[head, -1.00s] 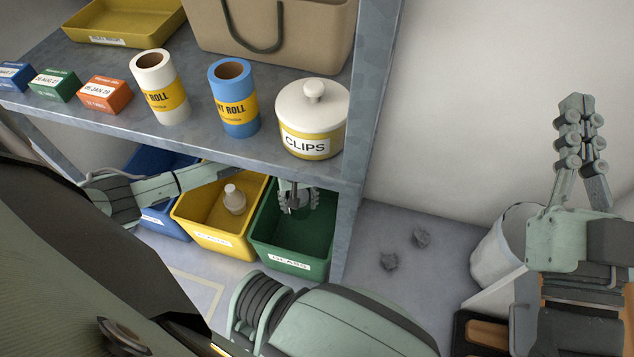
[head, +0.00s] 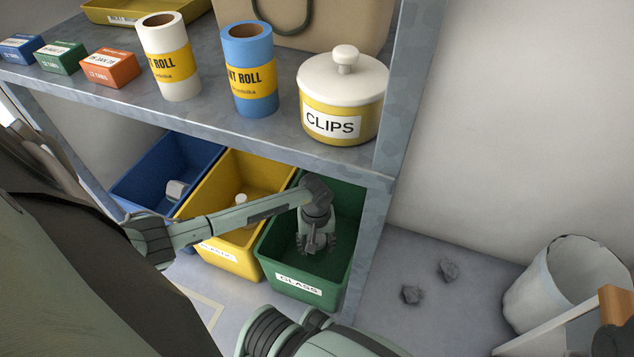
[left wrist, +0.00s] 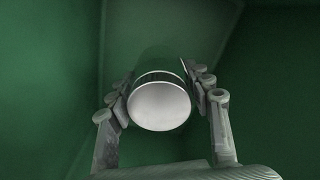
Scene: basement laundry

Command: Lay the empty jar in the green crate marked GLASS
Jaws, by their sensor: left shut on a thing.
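The green crate (head: 351,222) with a white GLASS label stands on the floor under the shelf, at the right end of a row of crates. My left gripper (head: 316,246) reaches down into it. In the left wrist view, my left gripper (left wrist: 163,95) is shut on the jar (left wrist: 160,106), whose pale round end faces the camera, with the green crate walls around it. The jar cannot be made out in the head view. Whether it touches the crate floor cannot be told. My right gripper is not in view.
A yellow crate (head: 225,256) holding a pale bottle and a blue crate (head: 141,184) holding a small grey item stand left of the green one. The shelf (head: 225,130) overhangs them. A shelf post (head: 368,235), dark lumps (head: 411,294) and a pale bin (head: 560,290) are to the right.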

